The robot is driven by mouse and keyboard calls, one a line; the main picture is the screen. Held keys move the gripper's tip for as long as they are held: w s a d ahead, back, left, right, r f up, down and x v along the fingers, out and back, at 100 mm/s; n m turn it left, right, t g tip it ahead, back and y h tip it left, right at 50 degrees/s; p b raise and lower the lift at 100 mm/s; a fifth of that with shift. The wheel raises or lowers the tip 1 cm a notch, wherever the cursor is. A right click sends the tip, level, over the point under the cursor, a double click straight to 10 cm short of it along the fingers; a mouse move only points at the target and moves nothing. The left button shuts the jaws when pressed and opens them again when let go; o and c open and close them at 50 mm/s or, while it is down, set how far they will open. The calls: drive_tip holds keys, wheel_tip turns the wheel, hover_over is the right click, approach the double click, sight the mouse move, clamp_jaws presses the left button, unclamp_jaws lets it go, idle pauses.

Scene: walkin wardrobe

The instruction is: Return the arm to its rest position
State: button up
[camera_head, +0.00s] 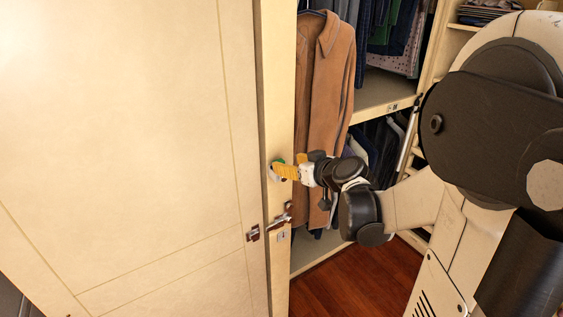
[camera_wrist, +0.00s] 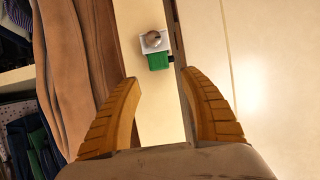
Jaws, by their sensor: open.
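My gripper (camera_head: 287,171) is at the edge of the cream wardrobe door, in front of a small fitting with a green part. In the wrist view my gripper (camera_wrist: 161,100) shows two yellow ridged fingers spread apart with nothing between them. The fitting (camera_wrist: 155,48), a round knob on a white plate with a green block, lies beyond the fingertips. My arm reaches in from the right in the head view, with its forearm bent toward the door edge.
The large cream door (camera_head: 130,140) fills the left side. A brown coat (camera_head: 323,80) hangs just behind my gripper. A metal latch (camera_head: 279,222) sits below it. Shelves with hanging clothes (camera_head: 390,35) stand behind. Some wooden floor (camera_head: 350,280) is clear below.

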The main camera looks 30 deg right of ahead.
drive_tip(key=v, duration=0.6)
drive_tip(key=s+a+f+g+y+b, duration=0.1)
drive_tip(key=s+a+f+g+b, duration=0.4)
drive_tip(key=a+f+b, duration=0.65)
drive_tip(key=s+a+f+g+h+b, duration=0.1)
drive_tip(key=s+a+f+b, duration=0.3)
drive_tip(key=s+a+f, duration=0.3)
drive_tip(key=s+f, duration=0.2)
drive_tip(key=s, duration=0.2)
drive_tip(key=shift+g+b, duration=0.3)
drive_tip(key=shift+b, duration=0.05)
